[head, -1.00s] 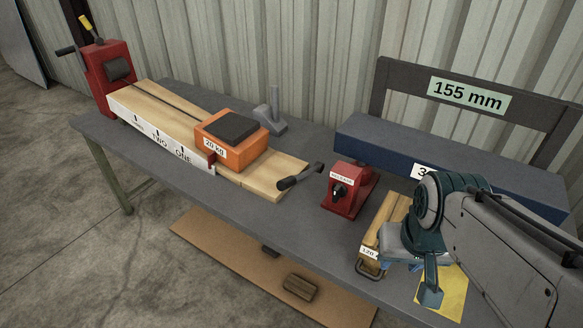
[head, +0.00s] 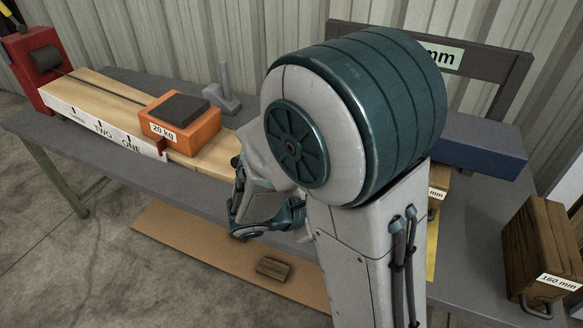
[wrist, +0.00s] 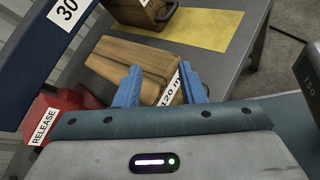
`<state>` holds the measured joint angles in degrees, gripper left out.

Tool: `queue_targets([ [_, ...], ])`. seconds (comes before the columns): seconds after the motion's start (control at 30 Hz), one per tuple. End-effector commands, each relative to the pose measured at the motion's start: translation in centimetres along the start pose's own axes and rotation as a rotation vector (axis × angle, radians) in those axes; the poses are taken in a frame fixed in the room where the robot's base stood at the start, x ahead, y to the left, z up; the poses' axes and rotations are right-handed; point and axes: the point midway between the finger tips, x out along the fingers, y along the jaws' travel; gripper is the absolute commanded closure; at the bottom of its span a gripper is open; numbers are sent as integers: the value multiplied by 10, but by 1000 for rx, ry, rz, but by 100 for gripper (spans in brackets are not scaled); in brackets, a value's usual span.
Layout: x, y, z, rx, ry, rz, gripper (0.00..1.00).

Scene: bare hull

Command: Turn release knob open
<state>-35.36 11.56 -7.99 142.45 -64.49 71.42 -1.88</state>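The red release box (wrist: 62,104) with its RELEASE label is at the left edge of the wrist view, partly cut off by my gripper's body. In the head view my arm hides the box. My gripper (wrist: 160,70) is open, its two blue fingers apart with nothing held. It is to the right of the release box in the wrist view, its fingers toward the wooden 120 mm block (wrist: 127,58). I cannot tell whether they touch the block.
The orange 20 kg weight (head: 184,122) sits on the wooden beam (head: 100,88) at left. A grey stand (head: 222,90), a long blue block (head: 480,145) and a wooden 160 mm block (head: 537,238) are on the table. A yellow sheet (wrist: 205,28) lies beyond the 120 mm block.

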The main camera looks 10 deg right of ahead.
Motion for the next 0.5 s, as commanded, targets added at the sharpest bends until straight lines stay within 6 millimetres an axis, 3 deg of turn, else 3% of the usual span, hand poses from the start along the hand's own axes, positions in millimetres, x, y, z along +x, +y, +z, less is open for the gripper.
queue_targets([
  [0.03,-2,9,-19,-103,-48,106,64],
  [0.3,-44,54,-93,-459,-222,591,64],
  [0.5,-67,63,-124,-567,-273,770,64],
])
